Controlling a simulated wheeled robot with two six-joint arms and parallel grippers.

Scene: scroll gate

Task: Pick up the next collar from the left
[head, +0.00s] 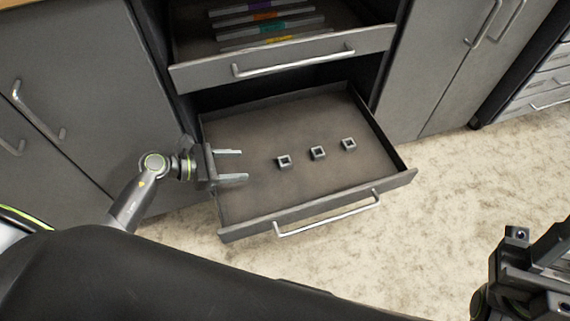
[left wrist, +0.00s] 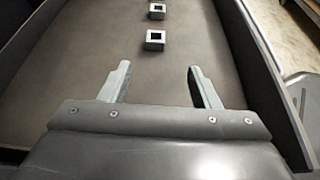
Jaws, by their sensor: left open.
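Three small grey square collars with open centres stand in a row in the open lower drawer (head: 245,206): the left collar (head: 284,161), the middle collar (head: 318,153) and the right collar (head: 349,144). My left gripper (head: 243,165) is open and empty over the left part of the drawer, its fingers pointing right toward the left collar, with a gap between. In the left wrist view, the nearest collar (left wrist: 155,40) lies beyond the fingertips, roughly in line with the opening, and another collar (left wrist: 157,11) lies behind it. Part of my right arm shows at the lower right; its jaws are unclear.
An upper drawer (head: 285,68) above is also partly open and holds flat items with coloured labels. The lower drawer has raised side walls and a front handle (head: 328,216). Its floor around the collars is clear. Grey cabinet doors (head: 85,90) stand at the left.

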